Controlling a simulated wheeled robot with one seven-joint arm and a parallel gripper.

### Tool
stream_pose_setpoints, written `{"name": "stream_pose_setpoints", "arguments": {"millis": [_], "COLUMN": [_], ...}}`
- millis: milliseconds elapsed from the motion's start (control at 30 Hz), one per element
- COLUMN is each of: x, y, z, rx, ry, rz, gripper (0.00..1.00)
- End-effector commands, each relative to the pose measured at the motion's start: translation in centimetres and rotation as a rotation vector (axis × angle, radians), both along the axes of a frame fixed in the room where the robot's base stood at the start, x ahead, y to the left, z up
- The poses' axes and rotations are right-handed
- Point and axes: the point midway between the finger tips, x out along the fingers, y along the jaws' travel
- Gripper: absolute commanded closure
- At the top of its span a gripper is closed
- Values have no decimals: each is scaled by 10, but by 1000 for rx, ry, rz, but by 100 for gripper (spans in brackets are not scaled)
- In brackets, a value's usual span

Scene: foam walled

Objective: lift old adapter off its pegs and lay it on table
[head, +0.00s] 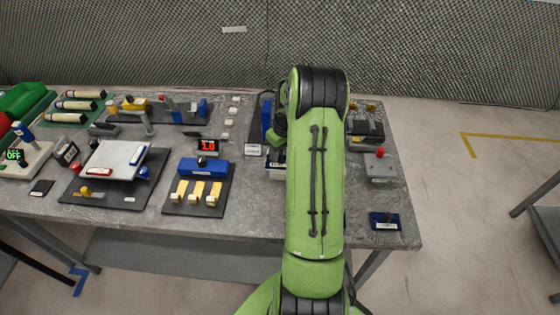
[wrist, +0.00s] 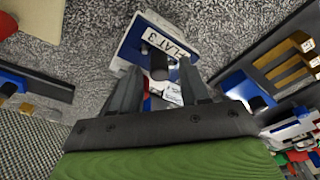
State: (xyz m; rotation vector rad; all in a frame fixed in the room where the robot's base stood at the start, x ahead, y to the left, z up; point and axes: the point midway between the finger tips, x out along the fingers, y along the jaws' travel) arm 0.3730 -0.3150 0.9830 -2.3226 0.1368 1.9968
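My gripper (wrist: 160,68) is open in the wrist view, with a finger on each side of a dark round knob (wrist: 159,64) and a visible gap on both sides. The knob stands at a white and blue piece (wrist: 132,50) with a label reading "FLAT 3". I cannot tell whether this piece is the old adapter, and any pegs under it are hidden. In the head view my green arm covers the gripper and most of that spot; only a pale edge (head: 275,173) shows beside the arm.
The grey table (head: 255,222) is crowded. A dark tray (head: 215,208) with a blue block (head: 203,167) and three yellow pieces lies left of my arm. A small dark blue block (head: 384,221) sits at the front right, with bare tabletop around it. A mesh wall stands behind.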

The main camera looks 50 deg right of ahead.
Motion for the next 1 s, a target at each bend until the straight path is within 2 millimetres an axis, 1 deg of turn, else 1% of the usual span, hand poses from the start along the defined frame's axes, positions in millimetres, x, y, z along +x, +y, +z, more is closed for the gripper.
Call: {"name": "stream_pose_setpoints", "arguments": {"millis": [33, 200, 267, 300, 533, 600, 667, 800, 900, 1000], "x": [0, 0, 0, 0, 0, 1, 1, 1, 1, 1], "y": [0, 0, 0, 0, 0, -1, -1, -1, 0, 0], "z": [0, 0, 0, 0, 2, 8, 19, 56, 80, 95], "rx": [0, 0, 0, 0, -1, -2, -5, -6, -5, -2], "ry": [0, 0, 0, 0, -1, -3, -5, -5, -4, -3], "rz": [0, 0, 0, 0, 0, 0, -1, 0, 1, 0], "gripper": [63, 89, 98, 100, 100, 100, 100, 100, 100, 100]}}
